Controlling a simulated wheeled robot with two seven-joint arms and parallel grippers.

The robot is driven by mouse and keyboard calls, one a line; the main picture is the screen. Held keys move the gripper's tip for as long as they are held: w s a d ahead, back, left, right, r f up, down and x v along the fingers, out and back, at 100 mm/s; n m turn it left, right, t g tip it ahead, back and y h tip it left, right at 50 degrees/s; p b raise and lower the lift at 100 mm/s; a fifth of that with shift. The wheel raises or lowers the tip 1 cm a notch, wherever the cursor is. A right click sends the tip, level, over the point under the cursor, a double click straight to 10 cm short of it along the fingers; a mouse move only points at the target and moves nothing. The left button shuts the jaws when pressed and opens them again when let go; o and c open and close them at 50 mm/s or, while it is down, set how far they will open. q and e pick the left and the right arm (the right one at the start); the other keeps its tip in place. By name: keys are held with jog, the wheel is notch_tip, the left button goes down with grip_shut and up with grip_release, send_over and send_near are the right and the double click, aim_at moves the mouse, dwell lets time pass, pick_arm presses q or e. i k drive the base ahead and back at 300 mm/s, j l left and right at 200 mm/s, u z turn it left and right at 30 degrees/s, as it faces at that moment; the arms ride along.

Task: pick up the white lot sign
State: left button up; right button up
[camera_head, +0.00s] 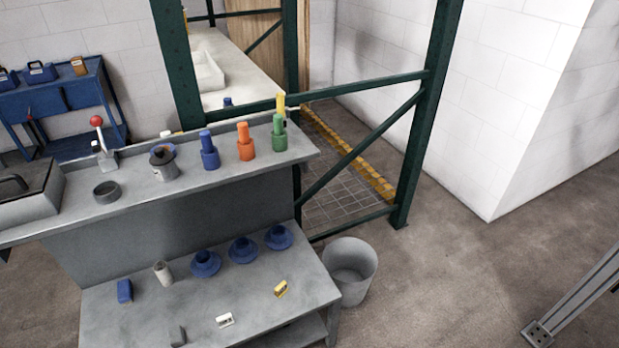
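A small white piece with a dark mark (225,320), which looks like the white lot sign, lies on the lower grey bench top (270,318) near its front. A small yellow piece (281,289) lies to its right and a dark grey piece (177,335) to its left. Nothing touches the white piece. Neither of my grippers shows in the view.
Blue round holders (243,250) stand in a row behind the white piece. A blue block (124,291) and a pale cylinder (162,272) are at the left. The raised shelf (130,205) holds coloured cylinders. A grey bin (350,271) stands right of the bench.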

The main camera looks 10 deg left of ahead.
aim_at(223, 321)
jog(key=u, duration=1.05)
